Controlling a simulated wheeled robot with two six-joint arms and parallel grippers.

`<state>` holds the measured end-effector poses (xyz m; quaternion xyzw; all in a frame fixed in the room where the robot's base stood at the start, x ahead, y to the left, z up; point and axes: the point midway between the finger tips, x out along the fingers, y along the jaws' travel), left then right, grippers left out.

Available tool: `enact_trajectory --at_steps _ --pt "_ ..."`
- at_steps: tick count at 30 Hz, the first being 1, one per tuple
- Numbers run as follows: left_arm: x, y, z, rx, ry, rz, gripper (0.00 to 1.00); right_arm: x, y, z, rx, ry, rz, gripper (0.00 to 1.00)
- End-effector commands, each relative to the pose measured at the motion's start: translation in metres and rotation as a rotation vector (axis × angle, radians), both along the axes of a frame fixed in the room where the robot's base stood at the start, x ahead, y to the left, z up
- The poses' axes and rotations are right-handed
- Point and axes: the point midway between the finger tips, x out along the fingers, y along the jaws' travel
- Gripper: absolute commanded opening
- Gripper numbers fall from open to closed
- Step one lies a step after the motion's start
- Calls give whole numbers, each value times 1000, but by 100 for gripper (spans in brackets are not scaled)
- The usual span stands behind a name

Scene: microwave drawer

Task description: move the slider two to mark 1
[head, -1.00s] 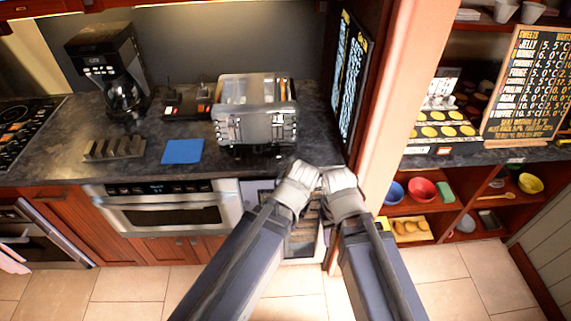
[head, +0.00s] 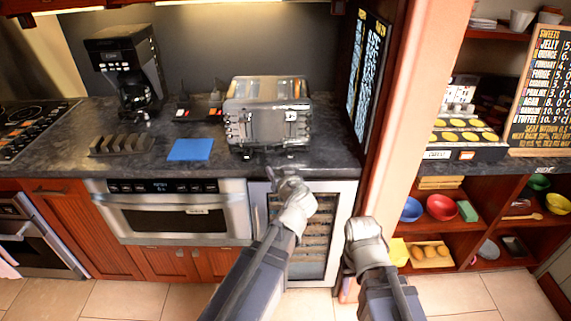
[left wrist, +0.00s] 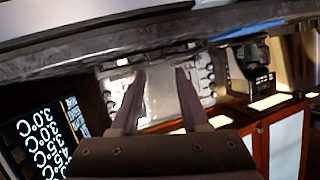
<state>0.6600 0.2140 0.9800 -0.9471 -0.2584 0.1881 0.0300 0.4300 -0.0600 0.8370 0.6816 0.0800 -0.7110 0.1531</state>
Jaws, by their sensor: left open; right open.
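A silver toaster-like appliance (head: 266,124) stands on the dark counter, with small levers or knobs on its front. I cannot tell which part is slider two, and no mark 1 is readable. My left gripper (head: 284,180) is open and empty, in front of and below the appliance at the counter's front edge. In the left wrist view my left gripper's fingers (left wrist: 160,75) are spread, with the appliance (left wrist: 158,92) upside down beyond them, apart from it. My right gripper (head: 358,222) is open and empty, lower and to the right, in front of the cabinet post.
A small black device with red parts (head: 190,112), a blue mat (head: 190,149), a dark slotted rack (head: 122,144) and a coffee maker (head: 126,70) stand left of the appliance. A pink post (head: 422,110) rises at the right. The counter's front strip is clear.

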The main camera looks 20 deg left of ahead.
Motion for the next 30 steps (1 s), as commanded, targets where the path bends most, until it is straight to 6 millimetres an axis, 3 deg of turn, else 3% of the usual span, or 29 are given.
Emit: enact_trajectory --at_steps 1,6,9,22,30 --pt "14 5 -17 8 -85 -19 45 0 0 -33 0 0 0 50" --pt "43 3 -13 9 -294 -134 45 0 0 -70 0 0 0 50" --pt "52 -2 -14 4 -349 -195 45 0 0 -82 0 0 0 50" --pt "62 -7 -11 -7 -385 -251 45 0 0 -87 0 0 0 50" --pt "92 1 -12 -7 -385 -249 45 0 0 -87 0 0 0 50"
